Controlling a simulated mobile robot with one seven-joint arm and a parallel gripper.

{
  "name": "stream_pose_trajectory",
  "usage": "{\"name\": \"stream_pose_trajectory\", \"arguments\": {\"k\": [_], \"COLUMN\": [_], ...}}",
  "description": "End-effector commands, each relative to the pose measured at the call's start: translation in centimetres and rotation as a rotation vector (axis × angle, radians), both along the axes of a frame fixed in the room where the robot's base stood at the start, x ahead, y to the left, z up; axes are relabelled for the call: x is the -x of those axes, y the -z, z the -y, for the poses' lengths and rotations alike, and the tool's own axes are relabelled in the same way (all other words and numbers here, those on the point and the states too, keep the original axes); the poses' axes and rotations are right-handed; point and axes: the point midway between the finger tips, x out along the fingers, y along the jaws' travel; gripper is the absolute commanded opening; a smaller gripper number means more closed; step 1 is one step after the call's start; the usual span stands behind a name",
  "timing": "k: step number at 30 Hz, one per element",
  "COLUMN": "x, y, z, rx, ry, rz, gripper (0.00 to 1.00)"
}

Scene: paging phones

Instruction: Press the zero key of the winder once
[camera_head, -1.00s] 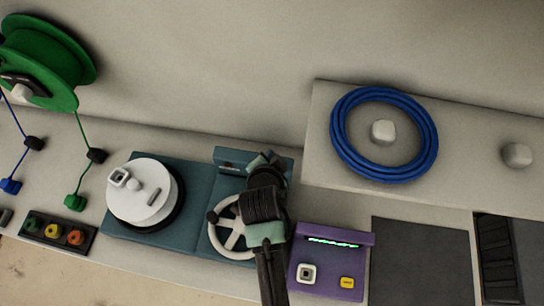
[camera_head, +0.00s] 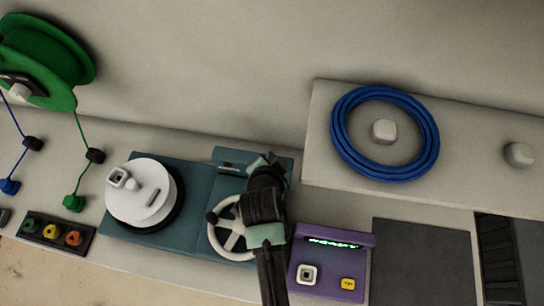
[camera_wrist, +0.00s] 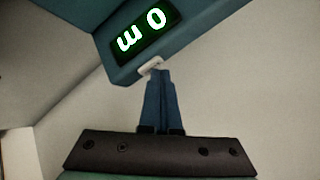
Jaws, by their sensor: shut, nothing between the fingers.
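The teal winder (camera_head: 196,196) stands on the bench, with a white reel plate (camera_head: 150,188) on its left and a white handwheel (camera_head: 230,246) on its right. In the wrist view, its display (camera_wrist: 146,32) reads "0 m", seen upside down. A small white key (camera_wrist: 150,65), taken as the zero key, is on the housing edge just beside the display. My gripper (camera_wrist: 159,72) is shut and empty, with its fingertips right at this key and partly covering it. I cannot tell whether they press it. In the head view my arm hides the key.
A purple box (camera_head: 330,264) with a white and a yellow button stands right of my arm. A blue cable coil (camera_head: 341,143) lies on the raised shelf. A green spool (camera_head: 75,62) and a button strip (camera_head: 54,233) are at left.

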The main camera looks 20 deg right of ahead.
Motion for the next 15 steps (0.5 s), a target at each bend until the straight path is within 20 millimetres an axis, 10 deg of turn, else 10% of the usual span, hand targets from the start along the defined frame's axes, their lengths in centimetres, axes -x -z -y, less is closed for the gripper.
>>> {"name": "stream_pose_trajectory", "arguments": {"k": [15], "x": [0.0], "y": [-1.8], "z": [-0.1], "rx": [-0.001], "ry": [-0.001], "rz": [-0.002], "gripper": [0.00]}}
